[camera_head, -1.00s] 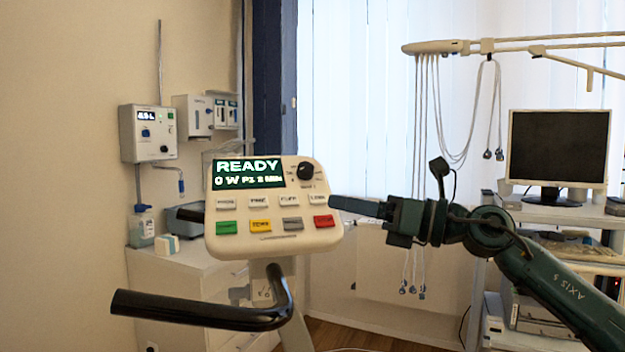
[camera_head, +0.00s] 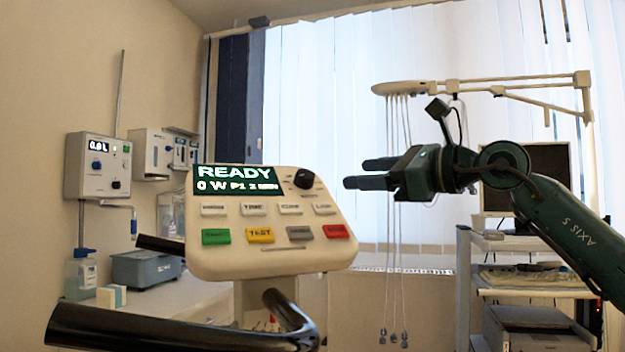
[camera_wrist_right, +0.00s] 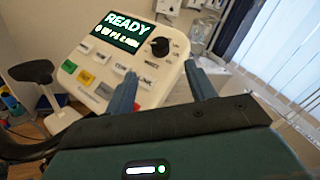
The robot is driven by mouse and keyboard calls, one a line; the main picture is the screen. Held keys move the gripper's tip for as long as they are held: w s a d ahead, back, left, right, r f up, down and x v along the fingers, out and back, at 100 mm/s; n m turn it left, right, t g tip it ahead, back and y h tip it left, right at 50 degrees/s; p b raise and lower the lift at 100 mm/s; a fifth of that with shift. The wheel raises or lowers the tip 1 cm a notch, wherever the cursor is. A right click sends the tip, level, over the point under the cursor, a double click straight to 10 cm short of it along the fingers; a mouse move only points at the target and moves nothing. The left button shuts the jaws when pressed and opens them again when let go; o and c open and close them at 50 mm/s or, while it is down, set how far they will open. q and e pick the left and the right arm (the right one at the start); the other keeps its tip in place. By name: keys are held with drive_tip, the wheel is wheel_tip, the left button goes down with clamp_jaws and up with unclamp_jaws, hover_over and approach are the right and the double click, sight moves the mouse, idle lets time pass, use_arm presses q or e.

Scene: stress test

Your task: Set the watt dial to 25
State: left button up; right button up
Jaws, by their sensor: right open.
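The cream ergometer console (camera_head: 270,263) stands left of centre. Its screen (camera_head: 237,180) reads READY and 0 W. The black watt dial (camera_head: 304,179) sits at the console's upper right; it also shows in the right wrist view (camera_wrist_right: 160,46). The small marks around the dial are too blurred to read. My right gripper (camera_head: 367,174) is open and empty, to the right of the dial and apart from it, fingers pointing left toward it. In the right wrist view its two fingers (camera_wrist_right: 160,86) frame the console's right side. My left gripper is not in view.
A black handlebar (camera_head: 180,327) curves below the console. Coloured buttons, including a red one (camera_head: 336,231), lie under the dial. Hanging cables (camera_head: 394,230) and a cart with a monitor (camera_head: 545,170) stand behind my right arm. A wall unit (camera_head: 98,165) is at left.

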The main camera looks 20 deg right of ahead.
sight(310, 176)
drive_tip(key=p+x, duration=0.1)
drive_tip(key=x, duration=0.8)
drive_tip(key=shift+w+a+r+p, duration=0.1)
drive_tip(key=shift+w+a+p, duration=0.15)
drive_tip(key=shift+p, duration=0.15)
drive_tip(key=shift+w+a, duration=0.25)
drive_tip(key=shift+w, duration=0.1)
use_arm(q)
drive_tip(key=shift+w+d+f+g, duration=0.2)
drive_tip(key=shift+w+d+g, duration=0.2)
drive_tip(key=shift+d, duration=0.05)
